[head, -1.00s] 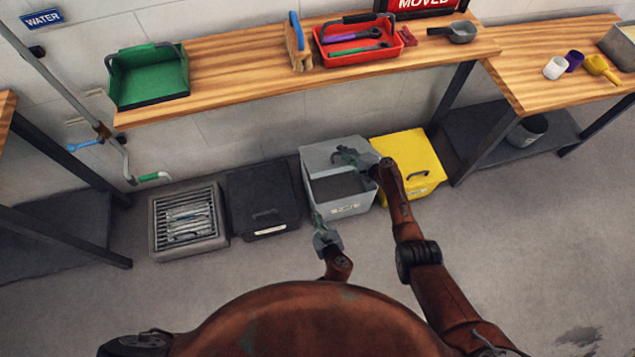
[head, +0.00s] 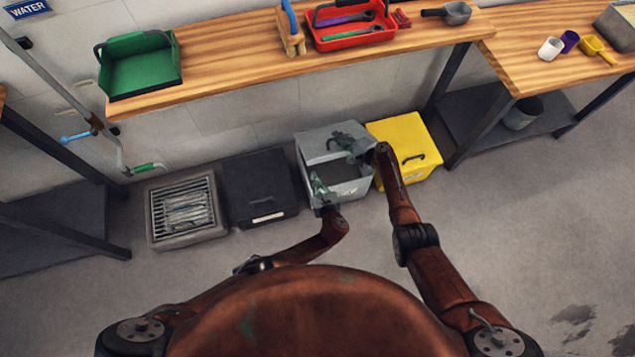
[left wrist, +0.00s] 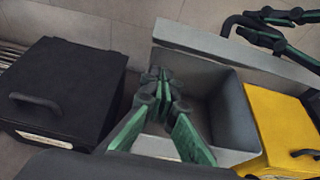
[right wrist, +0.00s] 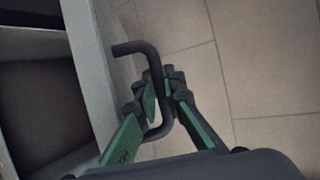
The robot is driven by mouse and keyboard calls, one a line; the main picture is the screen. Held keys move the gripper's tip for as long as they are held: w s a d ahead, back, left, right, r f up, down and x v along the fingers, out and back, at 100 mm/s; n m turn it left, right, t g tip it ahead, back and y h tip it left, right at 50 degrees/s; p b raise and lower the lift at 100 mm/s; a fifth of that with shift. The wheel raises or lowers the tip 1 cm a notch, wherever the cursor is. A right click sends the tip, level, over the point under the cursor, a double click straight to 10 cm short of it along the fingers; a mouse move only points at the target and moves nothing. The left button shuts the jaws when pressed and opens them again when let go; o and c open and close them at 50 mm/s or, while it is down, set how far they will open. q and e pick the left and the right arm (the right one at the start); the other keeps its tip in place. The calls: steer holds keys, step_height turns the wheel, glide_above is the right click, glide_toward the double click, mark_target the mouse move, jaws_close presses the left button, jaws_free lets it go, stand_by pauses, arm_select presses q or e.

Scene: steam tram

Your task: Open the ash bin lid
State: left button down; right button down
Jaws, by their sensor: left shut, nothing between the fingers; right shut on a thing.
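The grey ash bin (head: 352,190) stands on the floor between a black bin and a yellow bin. Its lid (head: 312,142) is raised at the back, and the dark inside shows. In the left wrist view the lid (left wrist: 200,42) stands steeply, seen almost edge-on. My right gripper (head: 345,140) is shut on the lid's dark bar handle (right wrist: 135,47), which passes between its fingers in the right wrist view. My left gripper (head: 317,182) is shut and empty, at the front left of the bin's opening. Its green fingers (left wrist: 160,80) hide part of the opening.
The black bin (head: 260,185) is left of the ash bin, with a floor grate (head: 185,208) beyond it. The yellow bin (head: 405,145) is close on the right. A wooden bench (head: 230,70) runs above them along the wall.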

arm_select(q)
steer(key=shift+w+a+r, duration=0.2)
steer(key=shift+w+r, duration=0.4)
steer(key=shift+r, duration=0.2)
steer(key=shift+w+a+r, duration=0.2)
steer(key=shift+w+r, duration=0.4)
steer(key=shift+r, duration=0.15)
